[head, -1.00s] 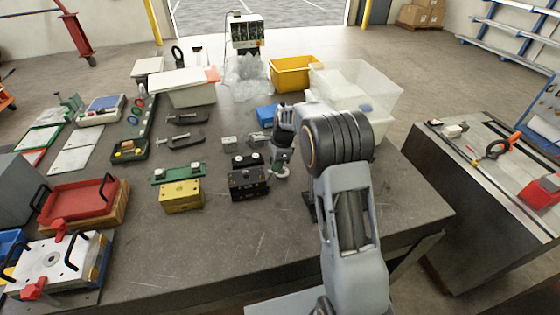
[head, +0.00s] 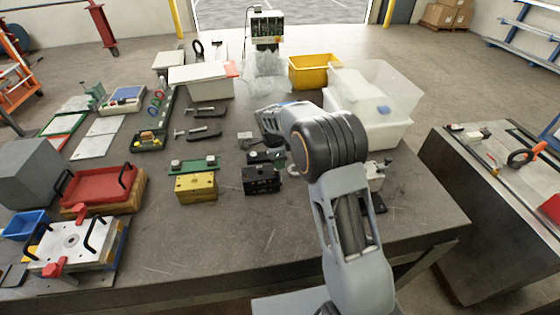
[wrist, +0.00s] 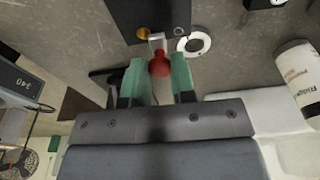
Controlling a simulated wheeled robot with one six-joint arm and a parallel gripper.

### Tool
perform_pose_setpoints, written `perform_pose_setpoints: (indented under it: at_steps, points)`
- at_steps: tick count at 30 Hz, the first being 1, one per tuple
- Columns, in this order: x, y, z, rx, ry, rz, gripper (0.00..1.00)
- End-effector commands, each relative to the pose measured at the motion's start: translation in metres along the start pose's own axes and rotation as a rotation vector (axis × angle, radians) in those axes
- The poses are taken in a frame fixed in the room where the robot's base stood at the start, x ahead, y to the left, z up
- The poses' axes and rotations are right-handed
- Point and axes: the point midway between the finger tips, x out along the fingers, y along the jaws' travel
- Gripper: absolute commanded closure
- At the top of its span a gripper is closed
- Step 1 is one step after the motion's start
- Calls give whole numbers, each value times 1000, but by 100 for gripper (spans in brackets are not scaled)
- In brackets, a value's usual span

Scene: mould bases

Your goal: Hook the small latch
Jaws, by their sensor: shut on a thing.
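A black mould base (head: 262,181) stands on the grey table in the head view. In the wrist view, its dark block (wrist: 140,12) is at the top, with a brass-coloured round part and a short pale metal latch bar (wrist: 157,41) at its edge. A red knob (wrist: 159,67) sits at the near end of that bar. My gripper (wrist: 159,80) has green fingertips on both sides of the red knob and is shut on it. In the head view my arm hides most of the gripper, close by the black base. Whether the latch is hooked cannot be told.
A yellow block (head: 196,188) with a green plate behind it stands left of the black base. A white ring (wrist: 193,41) and a white cylinder (wrist: 300,72) lie to the right in the wrist view.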

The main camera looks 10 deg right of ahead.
Motion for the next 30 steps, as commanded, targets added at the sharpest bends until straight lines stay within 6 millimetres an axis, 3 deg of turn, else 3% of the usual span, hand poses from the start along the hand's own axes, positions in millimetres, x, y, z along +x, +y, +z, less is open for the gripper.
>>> perform_pose_setpoints:
  at_steps: [5,6,13,23,30]
  points:
    - [0,0,0,-2,1,1,100]
    - [0,0,0,-2,0,1,72]
    - [1,0,0,-1,0,1,50]
    - [-4,0,0,-1,0,0,50]
    - [-43,-1,0,-1,-1,-5,50]
